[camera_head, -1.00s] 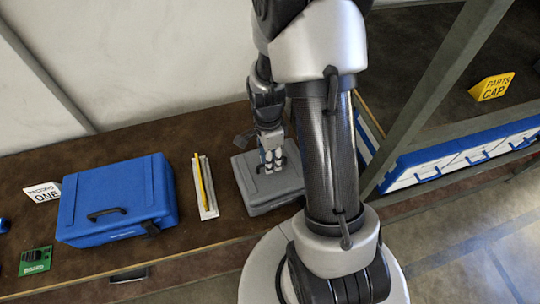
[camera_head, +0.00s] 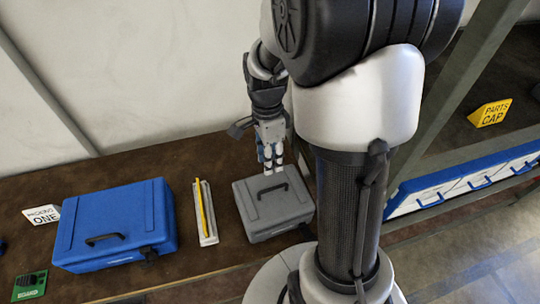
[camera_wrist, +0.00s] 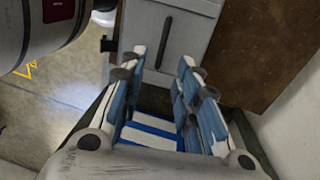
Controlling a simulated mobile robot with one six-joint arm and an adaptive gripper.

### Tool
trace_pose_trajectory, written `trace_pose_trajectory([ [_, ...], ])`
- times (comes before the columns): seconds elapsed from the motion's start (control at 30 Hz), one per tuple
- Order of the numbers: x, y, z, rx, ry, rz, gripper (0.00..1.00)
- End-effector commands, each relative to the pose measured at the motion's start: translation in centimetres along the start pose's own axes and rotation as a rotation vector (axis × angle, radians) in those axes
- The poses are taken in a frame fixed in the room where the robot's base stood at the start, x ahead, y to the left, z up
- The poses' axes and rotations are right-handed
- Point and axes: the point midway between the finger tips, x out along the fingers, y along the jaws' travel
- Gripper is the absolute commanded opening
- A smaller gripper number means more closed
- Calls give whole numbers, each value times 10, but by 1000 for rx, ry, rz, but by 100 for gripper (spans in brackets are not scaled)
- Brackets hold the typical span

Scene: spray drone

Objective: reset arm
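My gripper (camera_head: 271,168) hangs over the far side of the bench, behind the grey case (camera_head: 262,225) and apart from its handle in the head view. In the wrist view my gripper (camera_wrist: 165,70) has its two blue-and-white fingers spread, with nothing between them. The grey case (camera_wrist: 185,55) with its dark handle shows beyond the fingertips there. The case is closed and rests flat on the bench. My arm is raised and bent, and its upper part fills the right middle of the head view.
A closed blue case (camera_head: 112,215) stands on the brown bench (camera_head: 205,262). A pale tray (camera_head: 209,228) holding a yellow stick (camera_head: 201,205) lies between the cases. A white sign (camera_head: 41,215) and a green board (camera_head: 31,285) are at left. A yellow sign (camera_head: 490,113) stands on a shelf at right.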

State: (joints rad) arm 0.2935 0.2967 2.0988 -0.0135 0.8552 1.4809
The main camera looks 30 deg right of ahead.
Motion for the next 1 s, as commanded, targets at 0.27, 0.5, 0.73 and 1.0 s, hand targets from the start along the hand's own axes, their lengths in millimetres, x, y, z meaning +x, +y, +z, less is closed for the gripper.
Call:
trace_pose_trajectory([
  [0.27, -5, 0, 0, 0, 0, 1, 30],
  [0.5, -4, 0, 0, 0, 0, 1, 30],
  [0.73, -17, 6, 6, -86, 5, -30, 30],
  [1.0, -78, 57, 42, -674, 77, -201, 30],
])
